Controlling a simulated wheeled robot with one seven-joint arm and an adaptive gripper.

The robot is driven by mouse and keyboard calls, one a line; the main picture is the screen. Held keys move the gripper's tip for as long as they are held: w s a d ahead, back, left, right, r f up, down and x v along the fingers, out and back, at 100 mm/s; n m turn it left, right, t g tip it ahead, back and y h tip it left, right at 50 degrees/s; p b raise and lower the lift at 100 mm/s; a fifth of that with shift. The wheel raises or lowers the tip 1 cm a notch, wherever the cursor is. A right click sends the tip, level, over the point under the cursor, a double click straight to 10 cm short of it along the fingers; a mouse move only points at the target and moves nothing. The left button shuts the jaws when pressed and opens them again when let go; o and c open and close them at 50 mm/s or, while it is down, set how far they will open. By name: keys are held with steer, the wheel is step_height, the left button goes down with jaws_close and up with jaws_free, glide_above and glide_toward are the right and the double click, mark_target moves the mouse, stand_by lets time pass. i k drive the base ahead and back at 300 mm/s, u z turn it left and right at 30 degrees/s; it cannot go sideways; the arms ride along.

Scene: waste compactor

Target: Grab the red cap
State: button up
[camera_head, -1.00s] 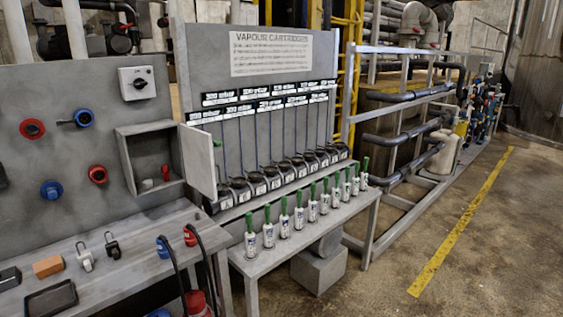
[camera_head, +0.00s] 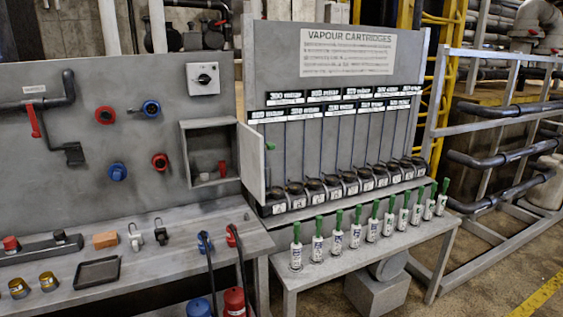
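Several red things show, and I cannot tell for certain which is the red cap. A small red cap-like piece (camera_head: 11,243) sits on a dark bar at the left end of the bench. Another small red piece (camera_head: 222,168) stands inside the open wall box (camera_head: 190,150). Two red round fittings are on the grey panel, one at the upper left (camera_head: 105,115) and one lower, near the box (camera_head: 160,162). My gripper is not in view.
The bench (camera_head: 150,262) holds a black tray (camera_head: 97,271), an orange-brown block (camera_head: 105,240) and brass rings (camera_head: 48,281). Red and blue hose connectors stand at its right. The box door (camera_head: 251,163) is open. A lower bench (camera_head: 350,258) carries several green-topped bottles.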

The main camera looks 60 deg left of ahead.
mark_target(222, 163)
steer(key=u, duration=0.05)
steer(key=i, duration=2.15)
steer(key=u, duration=2.85)
steer(key=k, duration=1.3)
steer(key=u, duration=0.3)
steer(key=i, duration=0.85)
steer(key=u, duration=0.25)
